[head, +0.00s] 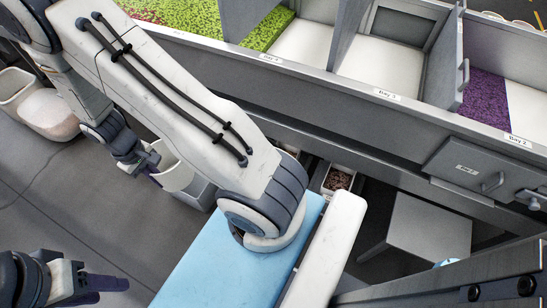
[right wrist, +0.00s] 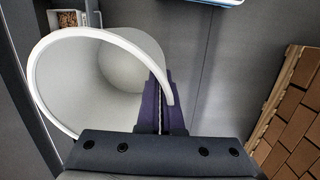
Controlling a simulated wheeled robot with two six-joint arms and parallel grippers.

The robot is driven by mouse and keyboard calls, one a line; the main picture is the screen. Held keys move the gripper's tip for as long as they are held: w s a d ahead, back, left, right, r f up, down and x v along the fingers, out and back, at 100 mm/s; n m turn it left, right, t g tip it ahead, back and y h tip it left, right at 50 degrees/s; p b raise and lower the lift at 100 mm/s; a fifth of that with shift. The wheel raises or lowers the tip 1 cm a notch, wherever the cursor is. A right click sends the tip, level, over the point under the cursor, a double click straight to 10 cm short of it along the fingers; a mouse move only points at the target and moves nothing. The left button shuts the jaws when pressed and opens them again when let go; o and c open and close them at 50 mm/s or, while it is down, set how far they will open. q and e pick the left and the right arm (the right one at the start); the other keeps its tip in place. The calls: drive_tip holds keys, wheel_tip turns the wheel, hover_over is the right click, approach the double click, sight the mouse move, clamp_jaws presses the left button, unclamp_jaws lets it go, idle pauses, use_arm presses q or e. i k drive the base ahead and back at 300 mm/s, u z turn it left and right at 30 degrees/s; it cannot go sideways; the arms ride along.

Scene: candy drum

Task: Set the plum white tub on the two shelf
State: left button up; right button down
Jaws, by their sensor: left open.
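A white tub (head: 174,166) is at the left of the head view, over the floor. It also fills the left of the right wrist view (right wrist: 95,85), with its round rim and pale inside showing; I see no plum colour on it. My right gripper (head: 150,163) is shut on the tub's wall at the rim; its dark purple fingers also show in the right wrist view (right wrist: 160,100). My left gripper (head: 112,285) is open and empty at the lower left, apart from the tub. A small grey ledge (head: 462,191) juts out below the bay labelled Bay 2 (head: 517,140).
The grey bay counter (head: 330,80) runs across the upper right, with green pieces (head: 190,15) and purple pieces (head: 485,105) in it. Another pale tub (head: 48,112) stands at the far left. A box of brown pieces (head: 338,180) is under the counter. The left floor is mostly clear.

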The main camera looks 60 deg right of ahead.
sight(431, 230)
drive_tip(key=u, duration=0.05)
drive_tip(key=i, duration=1.2)
drive_tip(key=z, duration=3.55)
drive_tip(key=i, duration=0.5)
drive_tip(key=z, duration=0.15)
